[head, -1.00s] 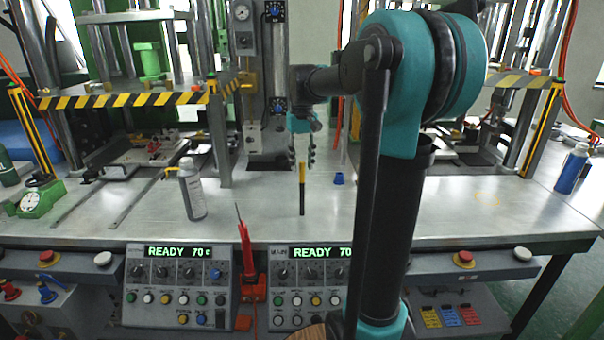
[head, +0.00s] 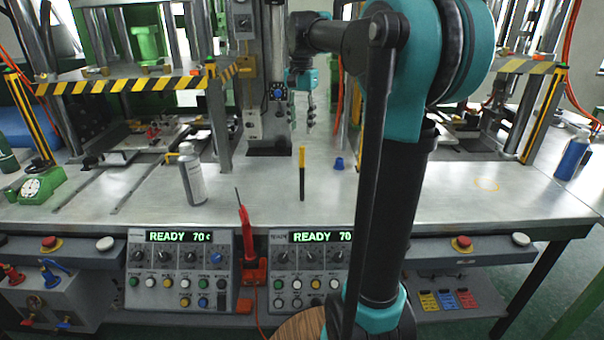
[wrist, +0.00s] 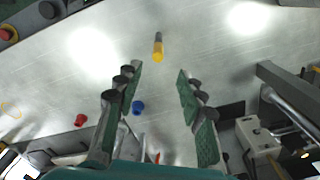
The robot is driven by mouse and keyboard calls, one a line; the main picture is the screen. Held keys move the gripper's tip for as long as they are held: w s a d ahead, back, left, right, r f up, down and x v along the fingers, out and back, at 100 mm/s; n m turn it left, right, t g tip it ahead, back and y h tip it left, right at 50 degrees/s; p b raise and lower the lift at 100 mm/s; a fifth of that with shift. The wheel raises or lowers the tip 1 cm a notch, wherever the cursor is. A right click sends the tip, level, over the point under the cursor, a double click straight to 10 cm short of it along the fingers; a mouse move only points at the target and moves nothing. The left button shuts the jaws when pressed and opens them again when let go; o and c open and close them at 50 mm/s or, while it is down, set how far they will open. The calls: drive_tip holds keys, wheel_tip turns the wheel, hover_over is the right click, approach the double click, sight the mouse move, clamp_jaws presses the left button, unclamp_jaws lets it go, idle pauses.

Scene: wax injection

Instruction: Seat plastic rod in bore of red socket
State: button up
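The rod (head: 302,175), yellow at the top and black below, stands upright on the metal table in the head view. In the wrist view the rod (wrist: 158,48) shows its yellow end, beyond the fingertips. My gripper (head: 301,125) is open and empty, above and apart from the rod. In the wrist view its two fingers (wrist: 158,78) are spread wide with nothing between the tips. The red socket (wrist: 81,120) is on the table at the lower left of the wrist view, outside the fingers. I cannot make it out in the head view, where my arm covers part of the table.
A blue socket (head: 339,164) stands right of the rod. Press columns and striped guards (head: 125,85) flank the back. The table front is mostly clear.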

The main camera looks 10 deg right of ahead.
sight(301, 156)
drive_tip(key=m, duration=0.5)
drive_tip(key=shift+w+r+m, duration=0.15)
drive_tip(key=shift+m, duration=0.25)
drive_tip(key=m, duration=0.3)
wheel_tip(301, 156, down, 12)
drive_tip(key=shift+r, duration=0.1)
drive_tip(key=shift+s+d+f, duration=0.1)
drive_tip(key=shift+s+f, duration=0.1)
drive_tip(key=shift+f, duration=1.2)
drive_tip(key=shift+s+f, duration=0.15)
drive_tip(key=shift+f, duration=1.25)
clamp_jaws()
